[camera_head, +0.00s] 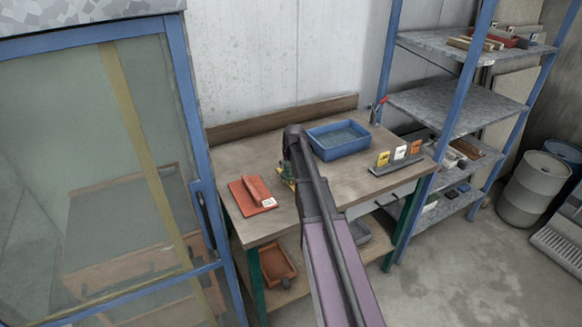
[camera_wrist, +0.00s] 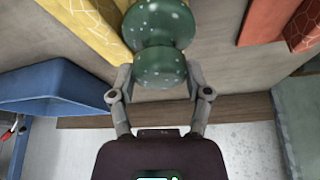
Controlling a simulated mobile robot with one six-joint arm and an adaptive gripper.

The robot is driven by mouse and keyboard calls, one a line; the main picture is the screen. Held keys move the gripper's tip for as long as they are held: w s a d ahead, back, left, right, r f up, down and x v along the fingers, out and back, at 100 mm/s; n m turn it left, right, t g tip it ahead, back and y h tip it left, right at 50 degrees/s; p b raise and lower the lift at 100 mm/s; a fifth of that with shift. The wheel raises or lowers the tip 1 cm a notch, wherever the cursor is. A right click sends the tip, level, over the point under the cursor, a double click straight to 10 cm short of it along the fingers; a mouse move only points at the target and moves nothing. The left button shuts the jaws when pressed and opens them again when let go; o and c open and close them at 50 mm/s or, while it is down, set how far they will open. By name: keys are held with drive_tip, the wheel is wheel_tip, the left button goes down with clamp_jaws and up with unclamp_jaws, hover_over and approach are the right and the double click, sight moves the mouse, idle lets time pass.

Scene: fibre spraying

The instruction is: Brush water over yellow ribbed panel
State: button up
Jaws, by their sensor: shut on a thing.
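My gripper (camera_wrist: 159,84) is shut on a green speckled knob-like handle (camera_wrist: 160,50) in the wrist view, one finger on each side. What the handle ends in is out of sight. A yellow panel with a line pattern (camera_wrist: 88,22) lies beside and beyond the handle; I cannot tell whether they touch. In the head view, my arm hides most of the gripper, and only a bit of green (camera_head: 286,173) and yellow (camera_head: 289,185) shows beside it, over the workbench. A blue basin (camera_head: 341,148) with a dark, water-like inside stands at the bench's back.
A red board with a handle (camera_head: 249,196) lies on the workbench (camera_head: 238,160) left of my arm. A rack of coloured cards (camera_head: 396,168) stands right of it. A blue-framed glass door (camera_head: 190,130) borders the left; metal shelves (camera_head: 455,107) and drums (camera_head: 535,185) stand right.

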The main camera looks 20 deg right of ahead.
drive_tip(key=shift+w, duration=0.65)
drive_tip(key=shift+w+a, duration=0.1)
drive_tip(key=shift+w, duration=1.5)
drive_tip(key=shift+w, duration=0.1)
drive_tip(key=shift+s+f, duration=0.1)
drive_tip(key=shift+s, duration=1.75)
drive_tip(key=shift+s, duration=0.15)
drive_tip(key=shift+s, duration=1.45)
drive_tip(key=shift+s, duration=0.1)
